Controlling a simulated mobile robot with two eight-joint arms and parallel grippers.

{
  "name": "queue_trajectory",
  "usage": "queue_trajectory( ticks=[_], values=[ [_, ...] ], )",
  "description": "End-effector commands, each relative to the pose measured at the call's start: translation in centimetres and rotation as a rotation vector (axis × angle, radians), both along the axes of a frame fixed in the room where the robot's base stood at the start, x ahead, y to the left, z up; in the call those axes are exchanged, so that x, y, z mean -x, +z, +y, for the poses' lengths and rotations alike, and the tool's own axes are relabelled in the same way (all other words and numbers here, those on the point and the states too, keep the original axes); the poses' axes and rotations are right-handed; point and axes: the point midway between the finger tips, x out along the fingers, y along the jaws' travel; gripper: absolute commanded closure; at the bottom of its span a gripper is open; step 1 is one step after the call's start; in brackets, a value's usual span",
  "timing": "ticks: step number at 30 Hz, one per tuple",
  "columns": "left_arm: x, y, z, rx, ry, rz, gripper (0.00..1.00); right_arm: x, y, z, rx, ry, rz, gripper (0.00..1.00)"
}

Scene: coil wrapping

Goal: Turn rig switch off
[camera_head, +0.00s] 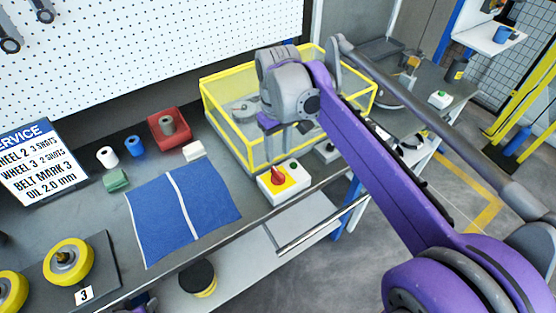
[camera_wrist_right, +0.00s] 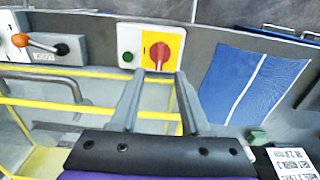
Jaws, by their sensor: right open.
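The rig switch is a white box (camera_head: 284,194) at the front edge of the bench, with a red rotary knob (camera_head: 278,177) on a yellow plate and a green button (camera_head: 294,166) beside it. In the right wrist view the red knob (camera_wrist_right: 160,52) shows just beyond my fingertips, in line with the gap between them. My right gripper (camera_wrist_right: 159,76) is open and empty. In the head view it hangs over the yellow-framed enclosure, behind the switch box, its fingers partly hidden. My left gripper is not clearly in view.
The yellow-framed clear enclosure (camera_head: 222,110) stands right behind the switch box. A blue cloth (camera_head: 160,215) lies to the left. A red bin (camera_head: 160,138), rolls, and yellow wheels (camera_head: 68,262) are further left. In the wrist view an orange-handled lever (camera_wrist_right: 22,40) stands at left.

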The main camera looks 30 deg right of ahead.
Motion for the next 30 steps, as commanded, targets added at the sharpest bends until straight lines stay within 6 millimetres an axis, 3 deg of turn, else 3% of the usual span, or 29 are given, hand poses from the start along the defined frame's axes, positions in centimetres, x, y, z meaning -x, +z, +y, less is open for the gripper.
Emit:
queue_trajectory(
  ticks=[6, 22, 26, 30],
  values=[
    [-0.1, 0.2, 0.0, 0.000, 0.000, -0.001, 0.50, 0.0, 2.3, 0.0, 0.000, 0.000, 0.000, 0.54],
    [-0.1, 0.2, 0.0, 0.000, 0.000, -0.001, 0.50, 0.0, 2.5, 0.0, 0.000, 0.000, 0.000, 0.54],
    [-0.1, 0.2, 0.0, 0.000, 0.000, -0.001, 0.50, 0.6, 2.0, 0.4, 0.003, -0.003, -0.020, 0.54],
    [-0.1, 0.2, 0.0, 0.000, 0.000, -0.001, 0.50, 3.1, -0.4, 1.9, 0.012, -0.017, -0.102, 0.54]
  ],
)
